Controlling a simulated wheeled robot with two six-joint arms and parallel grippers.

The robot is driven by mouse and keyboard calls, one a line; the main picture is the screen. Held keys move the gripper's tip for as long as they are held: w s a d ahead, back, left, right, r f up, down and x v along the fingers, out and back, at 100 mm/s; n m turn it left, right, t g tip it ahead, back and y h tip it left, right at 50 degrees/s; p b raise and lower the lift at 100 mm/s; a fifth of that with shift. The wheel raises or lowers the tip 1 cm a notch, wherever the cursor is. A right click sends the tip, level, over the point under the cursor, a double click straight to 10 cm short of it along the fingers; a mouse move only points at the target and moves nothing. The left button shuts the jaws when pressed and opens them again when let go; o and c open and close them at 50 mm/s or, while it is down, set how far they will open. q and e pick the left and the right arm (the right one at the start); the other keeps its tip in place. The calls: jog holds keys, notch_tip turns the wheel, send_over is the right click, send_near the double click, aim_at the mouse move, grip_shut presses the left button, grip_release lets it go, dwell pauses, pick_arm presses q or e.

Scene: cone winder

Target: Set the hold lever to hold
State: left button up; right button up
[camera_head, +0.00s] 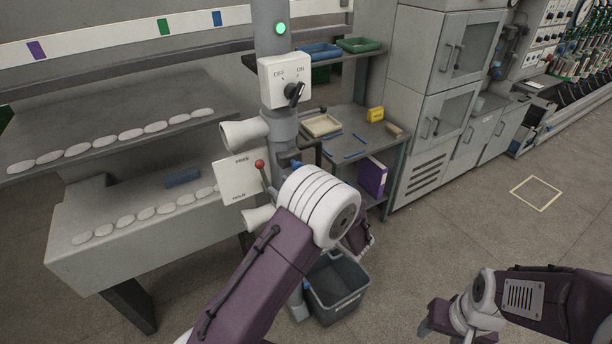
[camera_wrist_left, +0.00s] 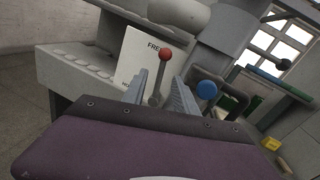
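The hold lever (camera_head: 260,164), a rod with a red ball, stands beside a white plate (camera_head: 239,183) marked FREE at the top and HOLD at the bottom. Its ball is up near the FREE end. In the left wrist view the red ball (camera_wrist_left: 165,54) shows above the rod, with part of the plate (camera_wrist_left: 136,52) behind. My left gripper (camera_wrist_left: 161,95) is open there, with one finger on each side of the rod in the picture; contact is not clear. In the head view my left wrist hides its fingers. My right gripper (camera_head: 440,322) is low at right, its fingers unclear.
An OFF/ON switch box (camera_head: 284,81) and a green lamp (camera_head: 281,28) are on the post above. A blue ball knob (camera_wrist_left: 206,90) is right of the fingers. A grey bin (camera_head: 338,290) stands below my left arm. Floor at right is clear.

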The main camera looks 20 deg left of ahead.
aim_at(263, 170)
pick_arm(q)
jog(key=p+x, duration=0.3)
jog(key=x, duration=0.7)
jog(key=shift+w, duration=0.25)
jog(key=shift+a, duration=0.25)
jog(key=shift+d, duration=0.15)
pick_arm(e)
jog(key=r, duration=0.1)
jog(key=a+r, duration=0.1)
jog(key=r, duration=0.1)
jog(key=shift+w+a+r, duration=0.1)
jog(key=shift+a+r, duration=0.1)
pick_arm(q)
jog(key=shift+d, duration=0.1)
grip_shut()
jog(key=shift+w, duration=0.1)
pick_arm(e)
jog(key=shift+d, duration=0.1)
